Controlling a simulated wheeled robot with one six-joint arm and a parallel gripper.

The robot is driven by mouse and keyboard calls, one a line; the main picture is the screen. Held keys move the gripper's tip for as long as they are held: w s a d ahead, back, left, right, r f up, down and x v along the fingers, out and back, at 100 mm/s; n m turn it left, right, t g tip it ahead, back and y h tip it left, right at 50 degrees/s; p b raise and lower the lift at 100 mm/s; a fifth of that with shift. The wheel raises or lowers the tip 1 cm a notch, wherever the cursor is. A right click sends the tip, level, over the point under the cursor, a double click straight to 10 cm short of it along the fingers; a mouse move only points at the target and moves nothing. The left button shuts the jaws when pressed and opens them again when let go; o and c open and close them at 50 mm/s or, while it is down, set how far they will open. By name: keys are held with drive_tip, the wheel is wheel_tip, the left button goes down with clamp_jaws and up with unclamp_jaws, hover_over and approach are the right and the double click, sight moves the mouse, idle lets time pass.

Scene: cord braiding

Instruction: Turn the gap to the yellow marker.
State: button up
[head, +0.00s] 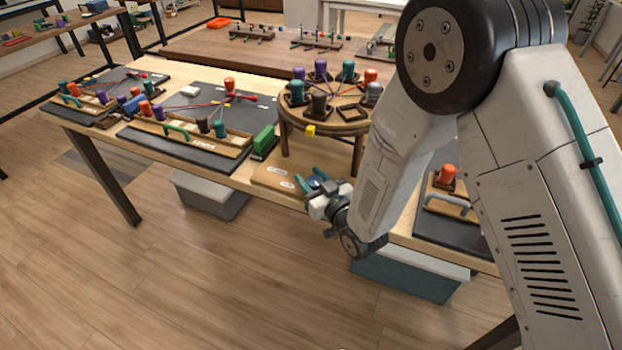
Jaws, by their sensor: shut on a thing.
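A round wooden braiding stand (325,121) stands on the table, with several coloured bobbins in holders around its top and cords running to the middle. An empty square holder (352,112), the gap, is at the right front of the disc. The yellow marker (311,130) is a small block at the front left rim, to the left of the gap. My gripper (314,184) is low in front of the stand, shut on a dark blue knob (318,181) by a wooden board (272,178). The gripper and arm partly hide the knob and the board's right end.
Wooden racks with bobbins and cords on dark mats (180,150) fill the table's left. A green block (264,140) stands left of the stand. My arm hides the table's right part, where a grey-handled holder with an orange bobbin (447,174) shows.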

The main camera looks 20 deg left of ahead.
drive_tip(key=shift+t, duration=0.3)
drive_tip(key=m+t+h, duration=0.3)
drive_tip(key=m+h, duration=0.1)
drive_tip(key=h, duration=0.1)
drive_tip(key=shift+w+d+t, duration=0.1)
drive_tip(key=shift+t, duration=0.3)
drive_tip(key=shift+w+d+m+t+h, duration=0.15)
drive_tip(key=shift+m+t+h, duration=0.45)
drive_tip(key=shift+m+h, duration=0.7)
drive_tip(key=shift+d+m+t+h, duration=0.2)
drive_tip(key=shift+m+t+h, duration=0.55)
drive_tip(key=shift+h, duration=0.95)
drive_tip(key=shift+m+h, duration=0.3)
drive_tip(key=shift+m, duration=0.05)
drive_tip(key=o, duration=1)
drive_tip(key=s, duration=0.5)
drive_tip(key=s+d, duration=0.1)
drive_tip(key=s, duration=0.1)
drive_tip(key=shift+s+d, duration=0.1)
drive_tip(key=shift+s, duration=0.25)
